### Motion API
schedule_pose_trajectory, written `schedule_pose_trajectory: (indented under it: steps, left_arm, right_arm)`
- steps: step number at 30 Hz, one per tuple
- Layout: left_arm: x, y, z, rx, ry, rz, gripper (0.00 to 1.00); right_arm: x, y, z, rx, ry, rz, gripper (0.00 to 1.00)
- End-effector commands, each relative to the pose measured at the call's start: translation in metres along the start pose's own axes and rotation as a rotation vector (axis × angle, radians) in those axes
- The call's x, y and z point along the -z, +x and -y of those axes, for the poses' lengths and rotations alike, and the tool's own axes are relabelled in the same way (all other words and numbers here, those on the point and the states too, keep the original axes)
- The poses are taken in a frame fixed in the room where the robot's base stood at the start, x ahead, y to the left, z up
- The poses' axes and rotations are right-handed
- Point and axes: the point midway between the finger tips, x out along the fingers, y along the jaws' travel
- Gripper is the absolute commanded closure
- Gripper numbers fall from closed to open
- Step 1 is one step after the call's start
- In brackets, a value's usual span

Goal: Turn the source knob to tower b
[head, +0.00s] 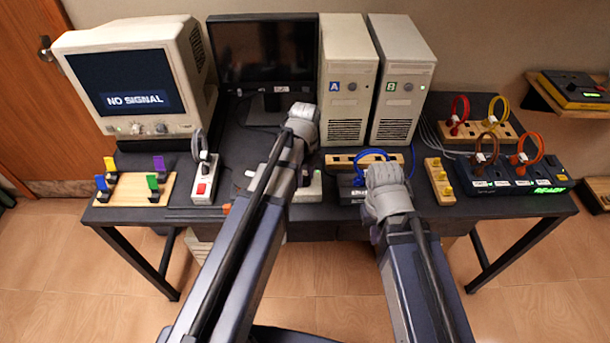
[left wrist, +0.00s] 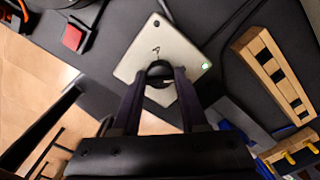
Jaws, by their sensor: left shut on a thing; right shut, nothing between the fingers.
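The source knob (left wrist: 159,70) is a dark round knob on a light grey box (left wrist: 138,62) with a lit green light, in the left wrist view. My left gripper (left wrist: 160,78) is shut on the knob, one finger on either side. Where the knob points is hard to tell. In the head view my left arm hides the knob, and only part of the box (head: 312,188) shows. Tower A (head: 347,105) and tower B (head: 402,100) stand behind. The monitor (head: 265,52) is dark. My right gripper (head: 380,225) is over the table's front, fingers mostly hidden by its wrist.
A CRT reading NO SIGNAL (head: 135,95) stands at the left, behind a board with coloured clips (head: 128,190) and a power strip with a red switch (head: 204,188). A blue cable loop (head: 373,158) is beside my right wrist. Cabled devices (head: 515,178) fill the right side.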

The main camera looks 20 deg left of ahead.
Motion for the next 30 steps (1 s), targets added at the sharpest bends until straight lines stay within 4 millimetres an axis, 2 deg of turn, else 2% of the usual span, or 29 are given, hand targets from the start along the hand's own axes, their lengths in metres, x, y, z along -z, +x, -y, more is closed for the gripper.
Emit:
schedule_pose_trajectory:
  steps: [1, 2, 9, 20, 26, 30]
  left_arm:
    - [0.0, 0.0, 0.0, -0.001, 0.001, -0.001, 1.0]
    - [0.0, 0.0, 0.0, -0.001, 0.001, -0.001, 0.55]
    - [0.0, 0.0, 0.0, 0.0, 0.0, 0.0, 0.28]
    - [0.0, -0.003, 0.0, 0.0, 0.0, 0.0, 0.27]
    - [0.0, -0.018, 0.0, 0.0, -0.001, 0.0, 0.27]
    - [0.0, -0.035, 0.0, 0.0, 0.0, 0.0, 0.27]
  right_arm:
    - [0.0, 0.0, 0.0, 0.0, 0.0, 0.0, 1.0]
    - [0.0, 0.0, 0.0, 0.0, 0.0, 0.0, 1.0]
    - [0.0, 0.0, 0.0, 0.0, 0.0, 0.0, 1.0]
    - [0.0, -0.003, 0.0, 0.0, 0.0, 0.0, 1.0]
    - [-0.001, -0.018, -0.002, 0.0, 0.0, 0.0, 1.0]
    - [-0.002, -0.035, -0.003, 0.0, 0.0, 0.0, 1.0]
